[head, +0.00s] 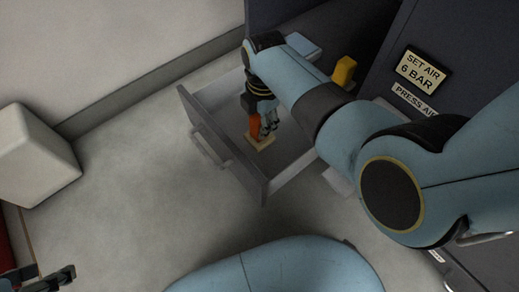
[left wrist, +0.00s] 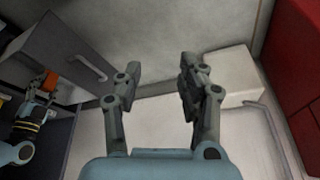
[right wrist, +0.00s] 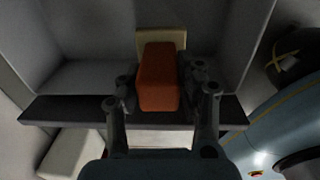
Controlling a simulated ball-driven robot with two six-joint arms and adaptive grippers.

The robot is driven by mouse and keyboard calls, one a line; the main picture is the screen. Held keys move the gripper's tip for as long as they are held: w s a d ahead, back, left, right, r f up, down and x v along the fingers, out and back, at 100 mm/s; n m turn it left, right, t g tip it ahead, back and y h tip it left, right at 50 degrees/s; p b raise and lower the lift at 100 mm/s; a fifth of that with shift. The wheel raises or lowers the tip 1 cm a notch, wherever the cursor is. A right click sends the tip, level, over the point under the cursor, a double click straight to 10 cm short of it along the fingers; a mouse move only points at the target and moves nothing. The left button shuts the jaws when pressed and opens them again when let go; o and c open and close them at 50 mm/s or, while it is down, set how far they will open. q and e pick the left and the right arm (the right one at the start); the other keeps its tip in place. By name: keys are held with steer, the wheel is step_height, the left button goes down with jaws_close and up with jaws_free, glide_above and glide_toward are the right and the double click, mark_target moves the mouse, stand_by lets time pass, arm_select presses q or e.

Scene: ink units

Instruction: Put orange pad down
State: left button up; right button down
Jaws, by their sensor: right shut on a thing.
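The orange pad (head: 254,127) is an upright block inside the open grey drawer (head: 228,150). My right gripper (head: 267,124) is shut on it, reaching down into the drawer. In the right wrist view the orange pad (right wrist: 160,80) stands between the two fingers (right wrist: 161,90). A pale tan piece (head: 261,142) lies at the pad's lower end; it also shows beyond the pad in the right wrist view (right wrist: 163,38). I cannot tell whether they touch. My left gripper (left wrist: 157,80) is open and empty, away from the drawer; part of it shows at the head view's lower left (head: 52,281).
A dark cabinet with a "SET AIR 6 BAR" sign (head: 423,72) stands at the right. A yellow object (head: 344,71) is behind my right arm. A white block (head: 35,155) stands on the floor at left. Floor before the drawer is clear.

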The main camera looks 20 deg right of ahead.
mark_target(260, 141)
step_height(260, 141, down, 4)
steer(key=shift+s+b, duration=0.15)
steer(key=shift+b, duration=0.9)
steer(key=shift+f+b, duration=0.35)
steer(key=shift+f, duration=0.15)
steer(key=shift+f+b, duration=0.95)
steer(key=shift+f, duration=0.4)
steer(key=shift+f+b, duration=0.4)
steer(key=shift+f, duration=0.1)
arm_select(q)
step_height(260, 141, down, 7)
steer(key=t, duration=0.7)
steer(key=shift+w+d+f, duration=0.15)
steer(key=shift+w+d, duration=0.05)
steer(key=shift+d, duration=0.15)
steer(key=shift+t+h, duration=0.3)
arm_select(e)
steer(key=c, duration=0.9)
jaws_free()
steer(key=shift+f, duration=0.1)
steer(key=shift+o, duration=0.2)
